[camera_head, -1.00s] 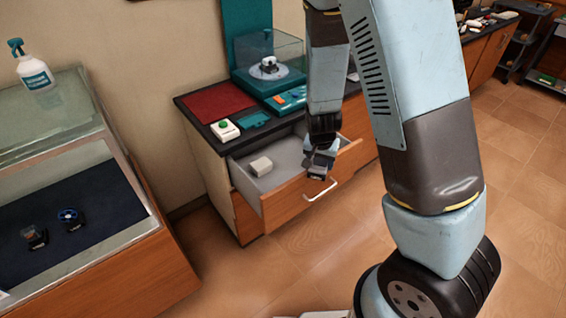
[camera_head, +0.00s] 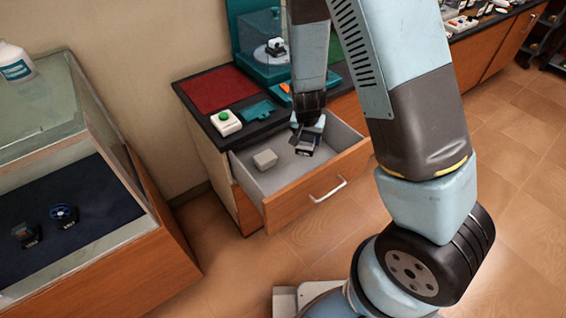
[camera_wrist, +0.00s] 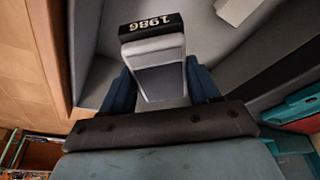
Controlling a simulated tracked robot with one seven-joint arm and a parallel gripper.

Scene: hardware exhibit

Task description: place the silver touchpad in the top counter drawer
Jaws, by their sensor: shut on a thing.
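The silver touchpad (camera_wrist: 160,65) is a grey slab with a dark label reading "1986" at one end, seen in the wrist view. My gripper (camera_wrist: 158,88) is shut on it, with one blue finger on each side. In the head view my gripper (camera_head: 306,138) is over the right part of the open top counter drawer (camera_head: 318,190), and the touchpad (camera_head: 308,146) shows below it. The drawer has a wooden front, a silver handle and a grey interior. I cannot tell whether the touchpad touches the drawer floor.
A light grey block (camera_head: 264,159) sits in the drawer's left part. The counter (camera_head: 205,108) above carries a white box with a green button (camera_head: 226,122), a red mat (camera_head: 219,89) and a teal display (camera_head: 262,60). A glass case (camera_head: 95,120) stands at left.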

